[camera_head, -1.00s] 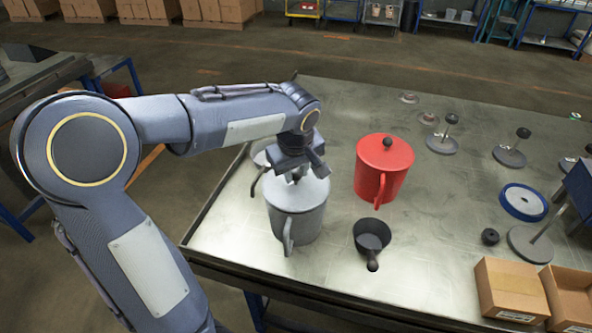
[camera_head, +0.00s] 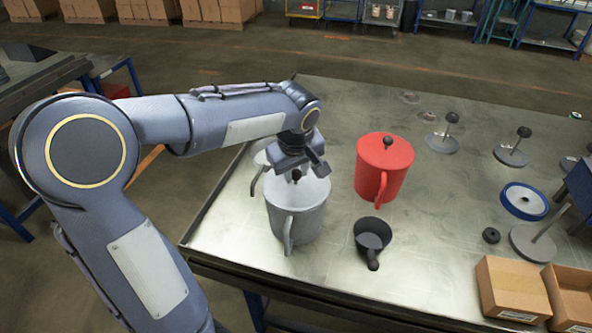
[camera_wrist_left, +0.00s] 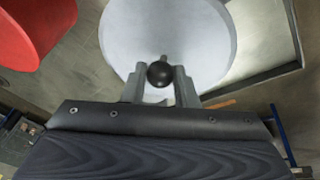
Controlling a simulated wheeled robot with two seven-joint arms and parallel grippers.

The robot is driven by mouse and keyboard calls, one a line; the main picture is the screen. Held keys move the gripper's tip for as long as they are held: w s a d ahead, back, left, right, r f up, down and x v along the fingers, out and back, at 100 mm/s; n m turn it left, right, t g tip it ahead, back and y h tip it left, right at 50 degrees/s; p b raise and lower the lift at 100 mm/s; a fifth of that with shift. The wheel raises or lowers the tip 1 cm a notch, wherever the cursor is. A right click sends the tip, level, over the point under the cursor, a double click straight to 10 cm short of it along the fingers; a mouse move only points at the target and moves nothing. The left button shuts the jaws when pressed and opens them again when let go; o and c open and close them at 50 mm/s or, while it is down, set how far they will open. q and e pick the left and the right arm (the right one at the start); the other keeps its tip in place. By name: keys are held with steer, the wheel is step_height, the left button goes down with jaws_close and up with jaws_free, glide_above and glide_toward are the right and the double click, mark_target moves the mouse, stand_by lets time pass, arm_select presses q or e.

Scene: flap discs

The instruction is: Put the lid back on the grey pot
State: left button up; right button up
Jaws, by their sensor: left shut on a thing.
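The grey pot (camera_head: 308,222) stands upright on the metal table, its handle toward the front. Its pale grey round lid (camera_wrist_left: 165,35) has a black ball knob (camera_wrist_left: 160,74), which also shows in the head view (camera_head: 297,175). My left gripper (camera_wrist_left: 160,86) comes from above, its two fingers shut on the knob from both sides. The lid looks level at the pot's top; I cannot tell whether it touches the rim all round. The left gripper (camera_head: 297,172) partly covers the lid in the head view. My right gripper is not in view.
A red lidded pot (camera_head: 380,172) stands close on the right. A dark small pan (camera_head: 372,237) lies in front of it. Stands, a blue-rimmed disc (camera_head: 523,201) and cardboard boxes (camera_head: 512,287) are at the right.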

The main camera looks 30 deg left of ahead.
arm_select(q)
steer(key=o, duration=1.6)
steer(key=shift+c, duration=0.2)
steer(key=shift+r, duration=0.1)
steer(key=shift+r+p, duration=2.6)
steer(key=shift+r, duration=0.8)
jaws_close()
